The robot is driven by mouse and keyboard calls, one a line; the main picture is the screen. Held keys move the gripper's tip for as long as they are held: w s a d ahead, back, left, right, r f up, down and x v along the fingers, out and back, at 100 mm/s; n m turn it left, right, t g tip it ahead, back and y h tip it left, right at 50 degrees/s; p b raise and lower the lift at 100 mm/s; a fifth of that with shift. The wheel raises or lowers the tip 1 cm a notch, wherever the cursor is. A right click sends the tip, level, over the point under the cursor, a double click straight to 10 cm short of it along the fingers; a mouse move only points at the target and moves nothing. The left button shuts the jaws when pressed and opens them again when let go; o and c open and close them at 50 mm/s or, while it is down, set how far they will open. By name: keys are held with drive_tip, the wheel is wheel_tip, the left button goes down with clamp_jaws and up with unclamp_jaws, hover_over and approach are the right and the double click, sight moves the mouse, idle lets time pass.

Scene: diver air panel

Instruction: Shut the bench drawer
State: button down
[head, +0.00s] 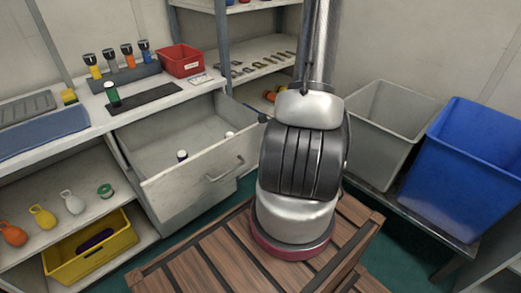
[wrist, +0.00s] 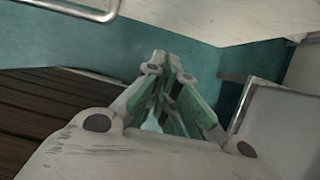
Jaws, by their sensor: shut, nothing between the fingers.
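The bench drawer (head: 200,183) is pulled well out from under the bench top in the head view. Its pale front faces forward and carries a metal bar handle (head: 225,169). A metal bar (wrist: 85,10), apparently the drawer handle, is at the top left of that view, apart from the fingertips. My gripper is hidden in the head view, behind my arm.
The bench top holds several torches (head: 115,60), a red bin (head: 182,61) and a green bottle (head: 112,94). A yellow bin (head: 90,258) is on the lower shelf. A grey bin (head: 385,125) and a blue bin (head: 465,165) stand right of my arm.

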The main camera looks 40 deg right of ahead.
drive_tip(key=w+f, duration=0.1)
drive_tip(key=w, duration=0.2)
drive_tip(key=w+f, duration=0.1)
drive_tip(key=w, duration=0.1)
drive_tip(key=shift+w+f, duration=0.1)
drive_tip(key=shift+f, duration=0.25)
drive_tip(key=shift+w+a, duration=0.1)
drive_tip(key=shift+w, duration=0.05)
